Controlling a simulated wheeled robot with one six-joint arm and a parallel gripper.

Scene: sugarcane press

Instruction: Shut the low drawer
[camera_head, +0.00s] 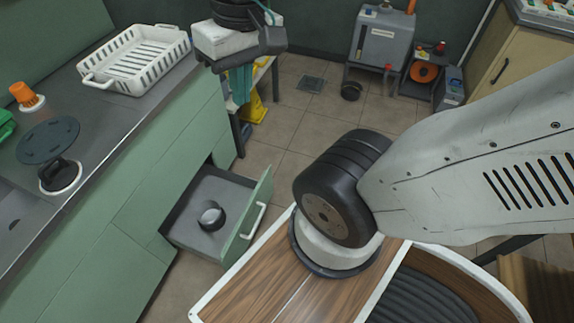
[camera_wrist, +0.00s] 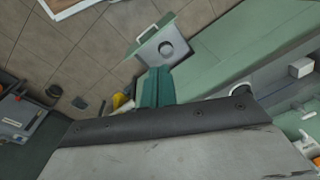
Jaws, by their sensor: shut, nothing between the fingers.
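The low drawer (camera_head: 185,221) stands pulled out from the green cabinet, near the floor. Its green front (camera_head: 248,218) has a pale bar handle (camera_head: 254,221) facing right. A round metal object (camera_head: 211,216) lies inside it. The drawer also shows at the top of the wrist view (camera_wrist: 150,49). My gripper (camera_head: 240,97) has teal fingers and is shut and empty. In the head view it hangs beyond the drawer, past the cabinet's far end, apart from the drawer. In the wrist view the teal fingers (camera_wrist: 157,72) lie just below the drawer in the picture.
The grey counter (camera_head: 130,120) holds a white basket (camera_head: 136,60) and an orange-topped item (camera_head: 26,96). A yellow item (camera_head: 254,108) stands on the floor by the cabinet's far end. Tiled floor (camera_head: 285,125) is open to the right of the drawer. Grey machines (camera_head: 380,42) stand at the back.

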